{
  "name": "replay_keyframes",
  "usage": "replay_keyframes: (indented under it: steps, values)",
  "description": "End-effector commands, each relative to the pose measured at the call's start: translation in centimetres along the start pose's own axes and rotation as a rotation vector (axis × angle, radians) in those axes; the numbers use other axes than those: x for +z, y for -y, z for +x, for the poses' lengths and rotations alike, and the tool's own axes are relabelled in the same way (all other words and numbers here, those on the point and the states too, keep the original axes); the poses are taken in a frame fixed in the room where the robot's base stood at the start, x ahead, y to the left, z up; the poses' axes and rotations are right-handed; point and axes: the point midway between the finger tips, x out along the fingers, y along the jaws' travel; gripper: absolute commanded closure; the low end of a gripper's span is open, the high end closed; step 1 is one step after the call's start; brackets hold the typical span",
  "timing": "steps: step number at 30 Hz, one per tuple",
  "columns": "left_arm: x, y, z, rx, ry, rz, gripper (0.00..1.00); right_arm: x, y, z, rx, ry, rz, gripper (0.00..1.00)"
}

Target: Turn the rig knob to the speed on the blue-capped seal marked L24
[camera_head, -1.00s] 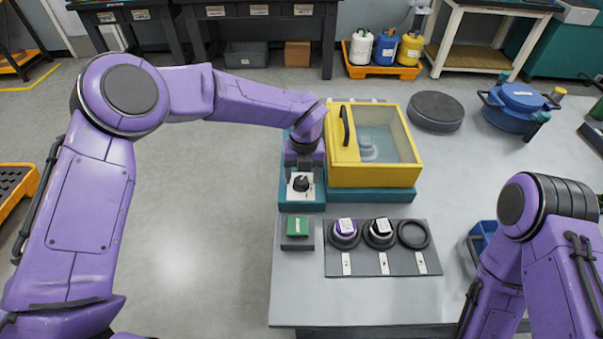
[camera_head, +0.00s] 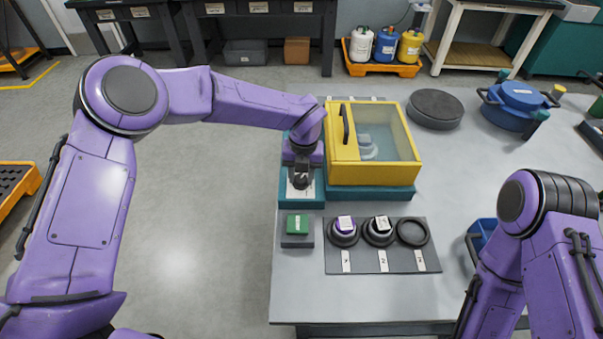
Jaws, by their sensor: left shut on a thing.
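The test rig is a yellow-framed box with a clear window (camera_head: 397,150) on a teal base (camera_head: 371,193). Its knob sits on a white dial plate (camera_head: 293,192) at the left front of the rig. My left gripper (camera_head: 301,182) points down over the dial and is shut on the knob, which it mostly hides. A pale bluish seal-like part (camera_head: 368,148) shows inside the box. I cannot read any marking on it. My right arm (camera_head: 546,230) is at the right; its gripper is not in view.
A dark board (camera_head: 380,262) in front of the rig has three round places. A green block (camera_head: 297,222) stands left. The front table is clear.

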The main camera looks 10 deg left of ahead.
Motion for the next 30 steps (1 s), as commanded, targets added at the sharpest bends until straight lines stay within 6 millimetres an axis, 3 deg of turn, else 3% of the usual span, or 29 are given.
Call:
replay_keyframes:
  steps: [18,30]
  values:
    - [0.0,0.0,-0.2,0.0,0.022,0.452,0.91,-0.7,-0.2,-1.7,0.0,0.0,0.0,0.57]
    - [0.0,0.0,-0.1,0.0,0.029,0.579,0.91,-0.9,-0.2,-2.1,0.0,0.0,0.0,0.57]
